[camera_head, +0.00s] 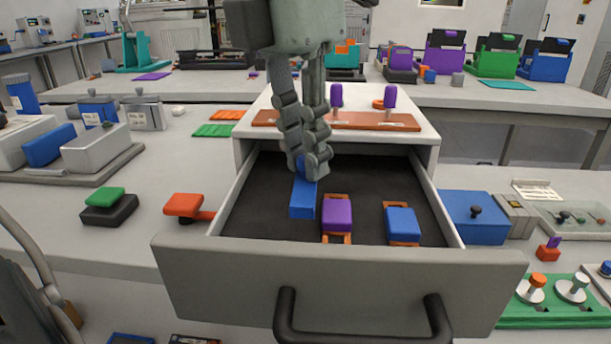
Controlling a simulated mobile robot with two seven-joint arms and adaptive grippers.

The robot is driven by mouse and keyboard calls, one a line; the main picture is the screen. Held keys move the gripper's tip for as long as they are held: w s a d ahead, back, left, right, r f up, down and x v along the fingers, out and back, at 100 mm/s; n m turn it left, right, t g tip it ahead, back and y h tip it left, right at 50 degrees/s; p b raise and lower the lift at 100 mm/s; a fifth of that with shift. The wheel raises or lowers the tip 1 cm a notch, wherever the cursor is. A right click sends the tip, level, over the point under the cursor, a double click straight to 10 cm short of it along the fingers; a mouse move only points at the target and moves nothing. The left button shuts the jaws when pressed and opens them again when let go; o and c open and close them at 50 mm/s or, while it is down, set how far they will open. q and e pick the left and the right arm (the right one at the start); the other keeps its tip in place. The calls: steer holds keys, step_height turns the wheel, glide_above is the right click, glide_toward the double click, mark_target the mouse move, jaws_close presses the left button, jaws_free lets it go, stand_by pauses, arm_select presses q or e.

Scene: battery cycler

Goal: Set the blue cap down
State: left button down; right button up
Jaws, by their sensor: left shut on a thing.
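A blue cap (303,203), long and block-shaped, is over the left part of the open drawer. My left gripper (312,172) reaches down from above and is shut on the cap's far end. The fingers hide that end. I cannot tell whether the cap touches the drawer floor. To its right in the drawer, a purple block (337,214) sits on an orange base, and a second blue block (401,222) sits on another orange base. My right gripper is not in view.
The drawer (340,280) stands pulled out, its floor dark and partly free. A box top behind it bears a brown rack (375,121) with purple-handled pieces. An orange block (184,205) lies left of the drawer; a blue box (474,217) stands right of it.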

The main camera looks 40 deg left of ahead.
mark_target(304, 176)
arm_select(q)
steer(key=shift+f, duration=0.45)
step_height(304, 176, down, 3)
steer(key=shift+f, duration=0.15)
steer(key=c, duration=1.5)
jaws_free()
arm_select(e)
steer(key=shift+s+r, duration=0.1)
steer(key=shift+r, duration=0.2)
